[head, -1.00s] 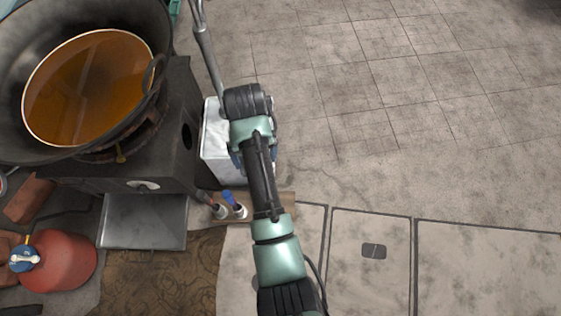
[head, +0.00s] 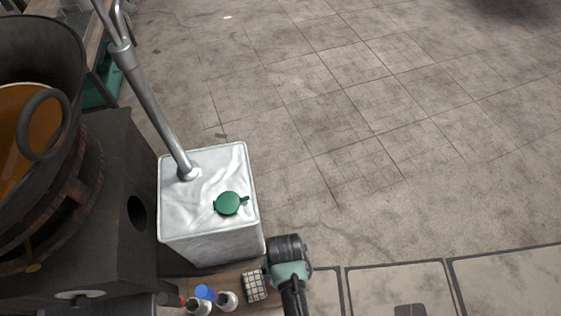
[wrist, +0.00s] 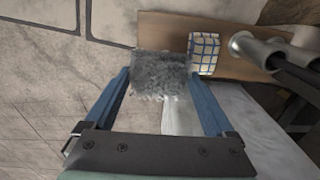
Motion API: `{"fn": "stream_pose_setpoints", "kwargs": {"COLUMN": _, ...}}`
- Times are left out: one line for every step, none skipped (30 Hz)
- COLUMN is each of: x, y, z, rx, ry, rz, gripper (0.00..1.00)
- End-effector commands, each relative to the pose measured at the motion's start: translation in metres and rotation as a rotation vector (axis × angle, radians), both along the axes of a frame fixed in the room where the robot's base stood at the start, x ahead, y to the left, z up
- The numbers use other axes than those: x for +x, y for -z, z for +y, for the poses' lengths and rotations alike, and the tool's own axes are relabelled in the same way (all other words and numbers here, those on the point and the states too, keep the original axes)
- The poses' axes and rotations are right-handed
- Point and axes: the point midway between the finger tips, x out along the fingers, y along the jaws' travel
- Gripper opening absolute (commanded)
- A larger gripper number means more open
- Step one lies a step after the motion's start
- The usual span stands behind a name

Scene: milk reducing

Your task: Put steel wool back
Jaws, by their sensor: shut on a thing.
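The steel wool (wrist: 161,74), a grey fuzzy block, is between the blue fingers of my gripper (wrist: 160,84) in the wrist view. My gripper is shut on it. The wool overlaps the near edge of a wooden board (wrist: 160,32) in that view; I cannot tell whether they touch. In the head view my gripper (head: 289,264) is beside the front right corner of the silver container, and its fingers and the wool are hidden. The wooden board also shows in the head view (head: 176,284).
A checkered sponge (wrist: 204,53) lies on the board, left of my gripper in the head view (head: 255,287). Holders with a blue-topped tool (head: 206,293) stand beside it. The silver container (head: 212,244) carries a metal pipe (head: 153,107) and green cap (head: 228,203). Floor at right is clear.

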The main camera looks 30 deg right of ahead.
Motion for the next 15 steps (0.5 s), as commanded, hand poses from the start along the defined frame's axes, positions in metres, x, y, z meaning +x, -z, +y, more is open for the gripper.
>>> {"fn": "stream_pose_setpoints", "kwargs": {"x": -0.001, "y": 0.007, "z": 0.000, "rx": -0.001, "ry": 0.001, "rz": 0.000, "gripper": 0.19}}
{"fn": "stream_pose_setpoints", "kwargs": {"x": -0.001, "y": 0.010, "z": -0.001, "rx": -0.001, "ry": 0.002, "rz": 0.000, "gripper": 0.19}}
{"fn": "stream_pose_setpoints", "kwargs": {"x": -0.001, "y": 0.016, "z": -0.001, "rx": -0.001, "ry": 0.002, "rz": 0.000, "gripper": 0.19}}
{"fn": "stream_pose_setpoints", "kwargs": {"x": -0.001, "y": 0.020, "z": 0.000, "rx": -0.001, "ry": 0.002, "rz": 0.000, "gripper": 0.19}}
{"fn": "stream_pose_setpoints", "kwargs": {"x": -0.001, "y": 0.026, "z": 0.000, "rx": -0.001, "ry": 0.001, "rz": 0.001, "gripper": 0.19}}
{"fn": "stream_pose_setpoints", "kwargs": {"x": -0.001, "y": 0.033, "z": 0.000, "rx": 0.001, "ry": 0.001, "rz": 0.002, "gripper": 0.19}}
{"fn": "stream_pose_setpoints", "kwargs": {"x": -0.001, "y": 0.039, "z": 0.000, "rx": 0.001, "ry": 0.001, "rz": 0.002, "gripper": 0.19}}
{"fn": "stream_pose_setpoints", "kwargs": {"x": -0.001, "y": 0.045, "z": 0.000, "rx": 0.000, "ry": 0.001, "rz": 0.001, "gripper": 0.19}}
{"fn": "stream_pose_setpoints", "kwargs": {"x": -0.001, "y": 0.052, "z": 0.000, "rx": 0.000, "ry": 0.001, "rz": 0.001, "gripper": 0.19}}
{"fn": "stream_pose_setpoints", "kwargs": {"x": -0.001, "y": 0.056, "z": 0.000, "rx": 0.000, "ry": 0.001, "rz": 0.001, "gripper": 0.19}}
{"fn": "stream_pose_setpoints", "kwargs": {"x": -0.001, "y": 0.060, "z": 0.000, "rx": 0.000, "ry": 0.001, "rz": 0.001, "gripper": 0.19}}
{"fn": "stream_pose_setpoints", "kwargs": {"x": -0.001, "y": 0.063, "z": 0.000, "rx": 0.000, "ry": 0.001, "rz": 0.001, "gripper": 0.19}}
{"fn": "stream_pose_setpoints", "kwargs": {"x": -0.001, "y": 0.064, "z": 0.000, "rx": 0.000, "ry": 0.001, "rz": 0.000, "gripper": 0.19}}
{"fn": "stream_pose_setpoints", "kwargs": {"x": -0.001, "y": 0.066, "z": 0.000, "rx": 0.000, "ry": 0.001, "rz": 0.000, "gripper": 0.19}}
{"fn": "stream_pose_setpoints", "kwargs": {"x": -0.001, "y": 0.068, "z": 0.000, "rx": 0.000, "ry": 0.001, "rz": 0.000, "gripper": 0.19}}
